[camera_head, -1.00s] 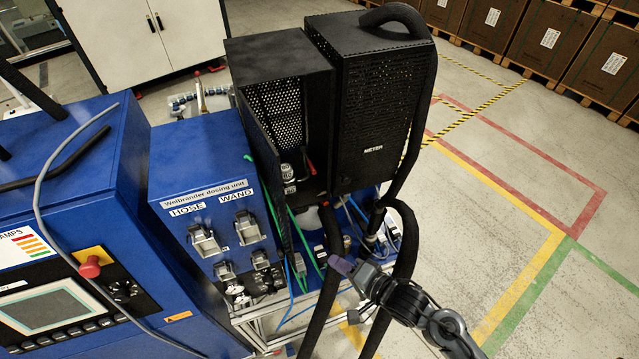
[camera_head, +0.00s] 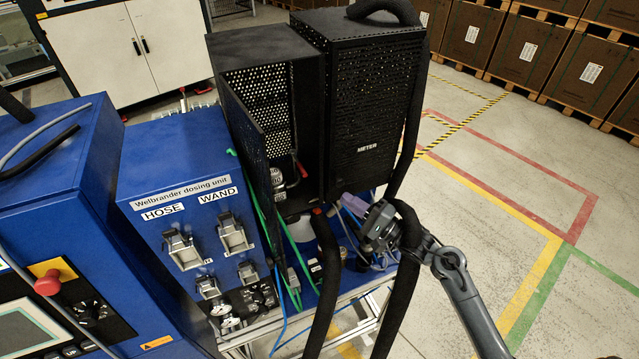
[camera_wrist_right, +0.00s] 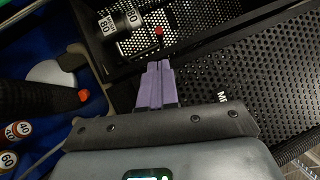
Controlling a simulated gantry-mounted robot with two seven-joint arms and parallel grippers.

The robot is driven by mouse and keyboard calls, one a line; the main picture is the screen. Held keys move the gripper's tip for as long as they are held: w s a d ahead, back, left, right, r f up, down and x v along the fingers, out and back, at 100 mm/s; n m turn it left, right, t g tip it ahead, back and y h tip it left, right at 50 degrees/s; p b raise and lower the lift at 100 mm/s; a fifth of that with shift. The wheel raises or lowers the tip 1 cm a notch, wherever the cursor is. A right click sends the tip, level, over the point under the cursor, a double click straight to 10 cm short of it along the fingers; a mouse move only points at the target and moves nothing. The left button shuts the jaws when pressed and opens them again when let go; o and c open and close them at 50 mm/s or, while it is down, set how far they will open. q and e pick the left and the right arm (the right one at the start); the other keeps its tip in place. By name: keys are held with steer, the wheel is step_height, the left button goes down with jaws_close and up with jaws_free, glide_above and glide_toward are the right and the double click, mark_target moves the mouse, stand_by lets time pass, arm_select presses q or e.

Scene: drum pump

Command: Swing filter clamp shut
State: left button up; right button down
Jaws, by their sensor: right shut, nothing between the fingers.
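The open black perforated housing (camera_head: 262,45) stands behind the blue dosing unit, its door (camera_head: 248,150) swung out. Inside it is a small metal fitting (camera_head: 279,184) with a red part (camera_head: 302,170) beside it. I cannot tell for sure which part is the filter clamp. In the right wrist view, a labelled cylindrical fitting (camera_wrist_right: 122,22) and a red tip (camera_wrist_right: 159,31) show beyond the fingers. My right gripper (camera_head: 354,204) is below the front of the METER housing. Its purple fingers (camera_wrist_right: 155,84) are shut and empty, apart from the fitting. My left gripper is out of view.
The closed METER housing (camera_head: 368,110) stands right of the open one. Thick black hoses (camera_head: 326,280) hang in front, one close to my right wrist. The blue dosing unit (camera_head: 170,165) stands left. Open floor (camera_head: 500,235) lies to the right.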

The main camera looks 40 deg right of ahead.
steer(key=shift+w, duration=0.1)
steer(key=p, duration=0.2)
glide_toward(299, 164)
steer(key=shift+w+a+r, duration=0.1)
steer(key=shift+w+a, duration=0.6)
steer(key=shift+w, duration=0.3)
